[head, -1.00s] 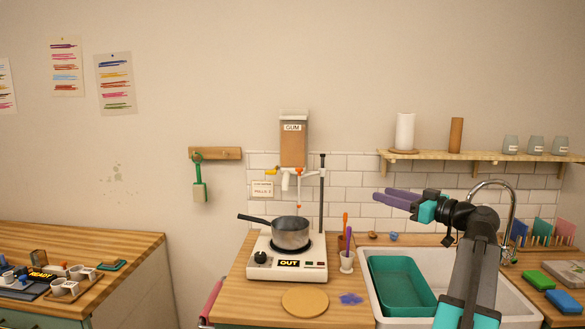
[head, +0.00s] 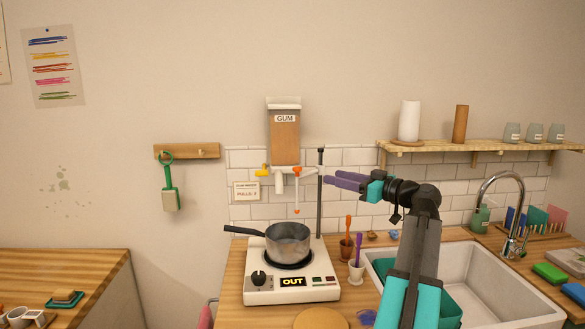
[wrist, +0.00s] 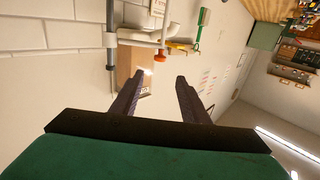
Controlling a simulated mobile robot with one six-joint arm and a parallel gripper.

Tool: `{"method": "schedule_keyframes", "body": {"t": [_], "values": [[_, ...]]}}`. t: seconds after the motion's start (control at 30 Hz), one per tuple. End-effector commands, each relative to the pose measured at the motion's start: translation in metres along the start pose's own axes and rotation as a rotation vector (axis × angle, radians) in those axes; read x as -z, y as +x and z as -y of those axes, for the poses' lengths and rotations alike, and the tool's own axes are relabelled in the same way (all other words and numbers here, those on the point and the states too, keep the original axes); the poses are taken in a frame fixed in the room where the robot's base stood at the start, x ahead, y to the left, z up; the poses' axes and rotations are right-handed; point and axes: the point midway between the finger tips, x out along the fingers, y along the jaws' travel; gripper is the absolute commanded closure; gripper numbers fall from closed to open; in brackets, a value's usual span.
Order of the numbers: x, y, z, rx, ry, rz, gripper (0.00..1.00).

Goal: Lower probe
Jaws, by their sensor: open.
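A thin white probe (head: 297,192) with an orange-red tip hangs from a side arm on a dark upright stand rod (head: 320,208) in the head view. Its tip is above the saucepan (head: 287,238), apart from it. The pan sits on a white hot plate (head: 262,290) whose display reads OUT. My gripper (head: 325,181) is open and empty beside the rod, to the right of the probe in the picture. In the wrist view, my gripper (wrist: 160,76) points toward the wall, with the rod (wrist: 111,40) to its left. Whether it touches the rod, I cannot tell.
The GUM dispenser (head: 284,135) hangs on the wall behind the stand. Cups with brushes (head: 356,270) stand right of the hot plate. A sink (head: 485,275) with a tap lies at the right. A shelf (head: 440,147) is above it.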

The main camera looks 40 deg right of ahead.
Motion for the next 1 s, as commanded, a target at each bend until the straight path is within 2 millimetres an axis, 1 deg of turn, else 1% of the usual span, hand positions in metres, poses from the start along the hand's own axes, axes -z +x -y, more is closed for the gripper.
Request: {"method": "schedule_keyframes", "body": {"t": [0.4, 0.6, 0.77, 1.0], "values": [[0.000, 0.000, 0.000, -0.001, 0.000, 0.000, 0.59], [0.001, 0.005, -0.001, -0.001, 0.000, 0.000, 0.59], [0.001, 0.019, -0.002, 0.000, 0.000, 0.001, 0.59], [0.003, 0.052, -0.001, 0.000, 0.001, 0.000, 0.59]]}}
